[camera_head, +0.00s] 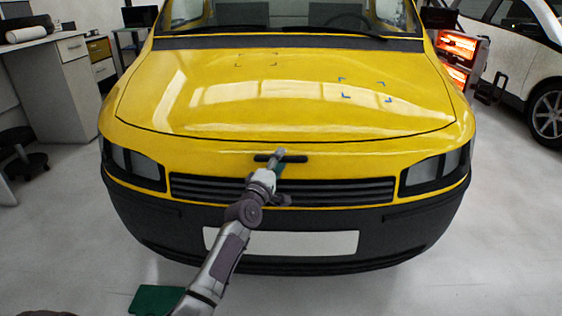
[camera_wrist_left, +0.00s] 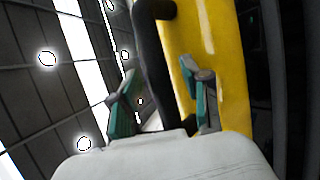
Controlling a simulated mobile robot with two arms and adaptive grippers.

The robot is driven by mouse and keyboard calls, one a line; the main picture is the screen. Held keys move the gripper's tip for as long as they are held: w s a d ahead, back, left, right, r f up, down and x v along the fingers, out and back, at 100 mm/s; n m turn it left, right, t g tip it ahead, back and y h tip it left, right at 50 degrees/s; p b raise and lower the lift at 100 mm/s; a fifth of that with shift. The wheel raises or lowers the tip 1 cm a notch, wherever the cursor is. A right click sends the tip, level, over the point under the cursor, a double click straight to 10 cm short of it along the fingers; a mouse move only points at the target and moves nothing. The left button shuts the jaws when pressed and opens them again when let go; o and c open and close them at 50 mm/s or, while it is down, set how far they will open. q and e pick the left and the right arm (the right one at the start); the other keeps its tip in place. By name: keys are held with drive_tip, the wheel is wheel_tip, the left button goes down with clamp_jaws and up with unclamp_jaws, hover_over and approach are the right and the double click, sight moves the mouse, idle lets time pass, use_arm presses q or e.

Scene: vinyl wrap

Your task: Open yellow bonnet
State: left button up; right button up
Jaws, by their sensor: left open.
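The yellow bonnet (camera_head: 290,95) of the van looks closed, lying flush inside its dark seam. A black bar handle (camera_head: 295,159) sits on the yellow front panel just above the grille. My left gripper (camera_head: 277,157) is at the handle's middle and hides part of it. In the left wrist view, the gripper (camera_wrist_left: 160,85) is open, with one teal-padded finger on each side of the black handle (camera_wrist_left: 153,50). Whether a finger touches it I cannot tell. Yellow bodywork (camera_wrist_left: 213,50) shows beyond the right finger. My right gripper is not in view.
The black grille (camera_head: 340,190), white plate (camera_head: 310,243) and dark bumper lie below the handle. A desk (camera_head: 62,85) stands left. A glowing red heater (camera_head: 456,58) and a white car (camera_head: 520,60) stand right. A green object (camera_head: 155,299) lies on the floor.

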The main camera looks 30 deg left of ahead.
use_arm(q)
drive_tip(key=shift+w+a+r, duration=0.1)
drive_tip(key=shift+w, duration=0.5)
clamp_jaws()
